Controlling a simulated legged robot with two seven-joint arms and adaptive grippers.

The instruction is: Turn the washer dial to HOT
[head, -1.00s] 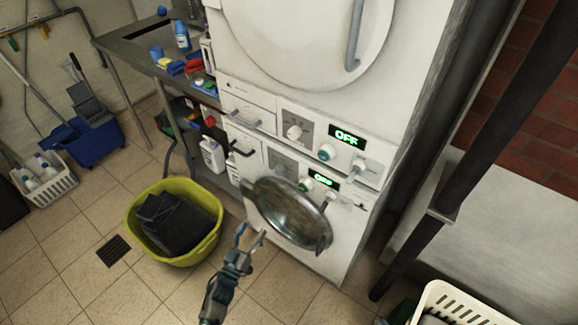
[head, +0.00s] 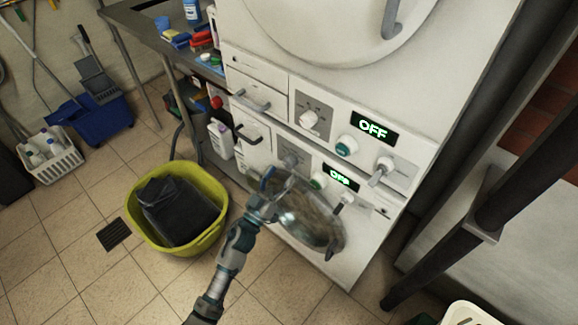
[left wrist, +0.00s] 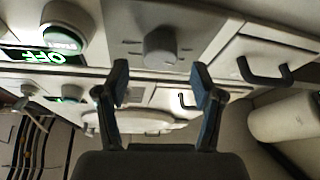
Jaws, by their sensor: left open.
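The washer is the lower white machine, with a dial on a grey panel (head: 290,160) partly blurred behind my left gripper in the head view. The dial (left wrist: 160,45) shows clearly as a grey knob with marks around it in the left wrist view, where the picture is upside down. I cannot read its marks or its setting. The washer display (head: 340,178) is lit green and seems to read OFF. My left gripper (head: 279,181) is open and empty, just short of the panel; the dial lies beyond its two fingertips (left wrist: 160,76), apart from them. My right gripper is out of view.
The round washer door (head: 318,222) is just right of my gripper. The upper machine has its own dial (head: 309,118) and OFF display (head: 373,128). Drawer handles (left wrist: 265,70) stick out beside the dial. A yellow-green tub (head: 185,245) with dark cloth stands on the floor at left.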

